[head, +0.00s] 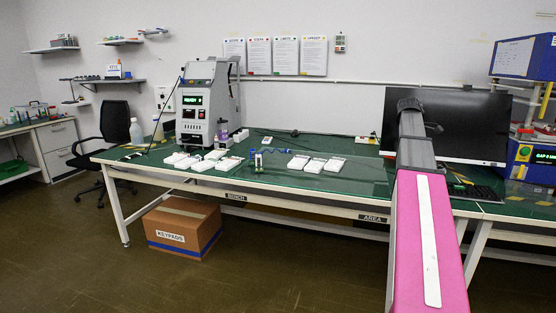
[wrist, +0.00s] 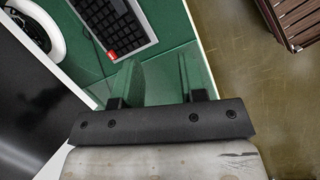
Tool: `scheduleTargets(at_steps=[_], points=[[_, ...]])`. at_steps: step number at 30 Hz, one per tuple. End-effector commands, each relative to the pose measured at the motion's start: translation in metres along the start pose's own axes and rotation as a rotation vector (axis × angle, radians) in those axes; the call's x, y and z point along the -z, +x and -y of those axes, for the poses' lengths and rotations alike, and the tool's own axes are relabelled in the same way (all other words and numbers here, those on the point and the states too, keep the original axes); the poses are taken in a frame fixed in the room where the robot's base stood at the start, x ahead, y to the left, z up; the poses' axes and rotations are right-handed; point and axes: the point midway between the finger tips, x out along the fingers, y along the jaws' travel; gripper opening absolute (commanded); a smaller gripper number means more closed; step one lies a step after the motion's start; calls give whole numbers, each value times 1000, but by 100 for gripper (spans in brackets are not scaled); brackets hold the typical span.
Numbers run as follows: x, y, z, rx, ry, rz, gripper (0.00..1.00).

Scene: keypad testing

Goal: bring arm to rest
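My arm (head: 430,240), pink and grey, reaches over the right part of the green-topped bench (head: 345,165), toward the black monitor (head: 455,125). Its far end is in front of the monitor, and the fingers cannot be made out there. In the wrist view, my gripper (wrist: 158,78) has two see-through fingers standing well apart on a black bar. Nothing is between them. Behind them are the green bench top and its light edge, with the floor to the right. A keyboard (wrist: 112,22) with a red key lies just beyond the fingers.
White keypads (head: 316,165) lie mid-bench, left of my arm. A grey test machine (head: 203,105) stands farther left. A cardboard box (head: 183,232) is under the bench. A blue-and-yellow unit (head: 530,165) is at the right. A brown slatted object (wrist: 297,18) shows at the wrist view's upper right.

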Motion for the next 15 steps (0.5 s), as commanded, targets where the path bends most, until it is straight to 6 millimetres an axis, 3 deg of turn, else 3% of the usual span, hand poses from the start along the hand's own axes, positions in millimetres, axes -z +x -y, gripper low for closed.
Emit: scheduleTargets(at_steps=[1, 6, 15], points=[[19, 21, 22, 6, 25, -12, 38], [74, 78, 72, 18, 140, -51, 38], [152, 163, 176, 63, 356, -111, 38]])
